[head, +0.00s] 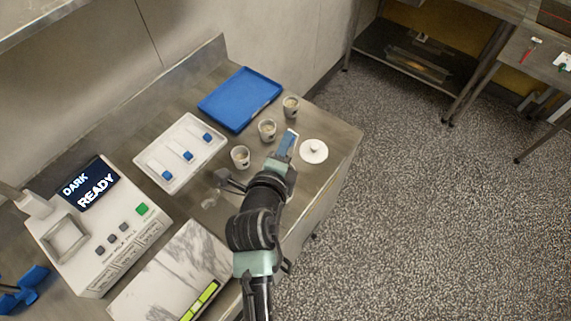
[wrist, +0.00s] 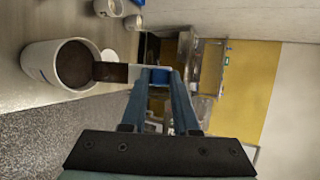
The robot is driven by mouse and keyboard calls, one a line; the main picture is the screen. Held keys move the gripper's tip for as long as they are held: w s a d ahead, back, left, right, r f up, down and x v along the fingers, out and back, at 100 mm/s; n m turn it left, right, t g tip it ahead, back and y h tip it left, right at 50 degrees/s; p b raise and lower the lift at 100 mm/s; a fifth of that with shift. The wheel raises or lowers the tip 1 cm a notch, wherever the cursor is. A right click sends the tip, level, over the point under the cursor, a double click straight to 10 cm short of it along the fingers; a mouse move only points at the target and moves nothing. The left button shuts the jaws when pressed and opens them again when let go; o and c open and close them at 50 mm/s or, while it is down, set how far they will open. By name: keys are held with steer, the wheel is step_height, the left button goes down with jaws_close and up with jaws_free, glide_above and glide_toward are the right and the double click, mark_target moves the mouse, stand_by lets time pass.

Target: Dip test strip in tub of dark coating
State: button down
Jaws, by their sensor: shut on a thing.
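My gripper (wrist: 160,90) is shut on the blue end (wrist: 158,74) of a test strip, which points left in the wrist view. The strip's middle is pale and its far end (wrist: 110,72) is dark brown. That dark end overlaps the mouth of a white tub (wrist: 40,62) holding dark brown coating (wrist: 75,64); I cannot tell whether it is inside or just above the rim. In the head view my gripper (head: 288,147) is over the right part of the counter, between the small cups and a white knobbed lid (head: 313,151). I cannot pick out the dark tub there.
Three small cups (head: 267,130) with pale contents stand in a row. A white tray (head: 160,182) holds blue-ended strips, with a blue tray (head: 240,98) behind. A machine (head: 110,220) reads DARK READY. A marble-topped unit (head: 175,275) is in front. Open floor lies right.

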steer(key=r+p, duration=0.1)
steer(key=w+r, duration=0.1)
steer(key=shift+r+p, duration=0.35)
steer(key=shift+r, duration=0.05)
steer(key=r+p, duration=0.1)
steer(key=w+d+r+p, duration=0.1)
steer(key=p, duration=0.1)
steer(key=r+p, duration=0.1)
steer(key=r, duration=0.1)
steer(key=shift+w+d+p, duration=0.15)
steer(key=shift+w+p, duration=0.1)
steer(key=shift+p, duration=0.05)
steer(key=shift+d, duration=0.1)
stand_by(0.3)
